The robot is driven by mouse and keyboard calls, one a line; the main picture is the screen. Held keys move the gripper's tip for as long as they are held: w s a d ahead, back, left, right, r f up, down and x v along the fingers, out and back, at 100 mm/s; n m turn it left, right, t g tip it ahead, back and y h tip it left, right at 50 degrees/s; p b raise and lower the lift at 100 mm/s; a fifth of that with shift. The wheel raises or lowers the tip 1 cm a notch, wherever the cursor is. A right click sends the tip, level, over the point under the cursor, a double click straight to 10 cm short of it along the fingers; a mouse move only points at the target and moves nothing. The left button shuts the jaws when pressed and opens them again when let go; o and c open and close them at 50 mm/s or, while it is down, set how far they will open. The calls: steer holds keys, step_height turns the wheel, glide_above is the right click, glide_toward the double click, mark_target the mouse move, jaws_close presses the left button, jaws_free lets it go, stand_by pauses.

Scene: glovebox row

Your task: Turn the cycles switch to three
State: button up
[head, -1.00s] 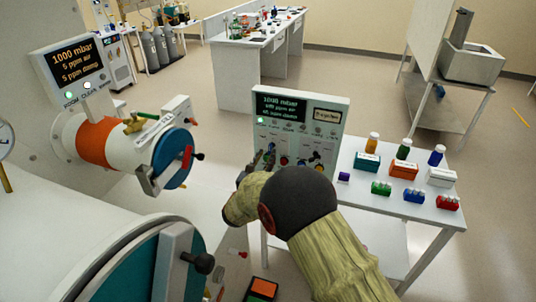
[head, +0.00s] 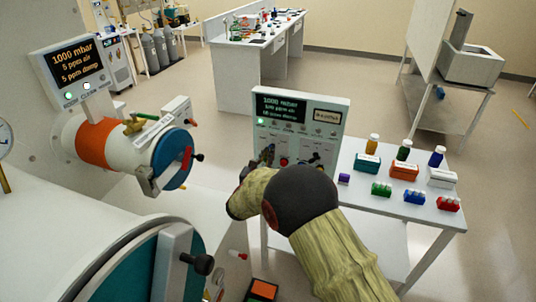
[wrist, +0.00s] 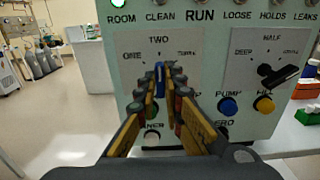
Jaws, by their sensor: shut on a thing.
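My gripper (wrist: 160,82) is shut on this handle, with a yellow-and-black finger on each side. The fingers hide the lower part of the switch. In the head view my gripper (head: 264,158) is at the lower left of the control panel (head: 340,118), and my wrist hides part of the panel.
Right of the switch are a black knob (wrist: 278,76) under HALF, a blue button (wrist: 228,106) and a yellow button (wrist: 264,104). A white button (wrist: 152,138) sits below. Bottles and small boxes stand on the table (head: 425,213) at right.

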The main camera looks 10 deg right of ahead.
jaws_close()
steer(key=n+p, duration=0.2)
steer(key=n, duration=0.1)
steer(key=shift+a+n+p, duration=0.15)
steer(key=shift+n+p, duration=0.15)
steer(key=shift+n, duration=0.1)
steer(key=o, duration=0.6)
jaws_free()
steer(key=shift+o, duration=0.3)
steer(key=v, duration=1.2)
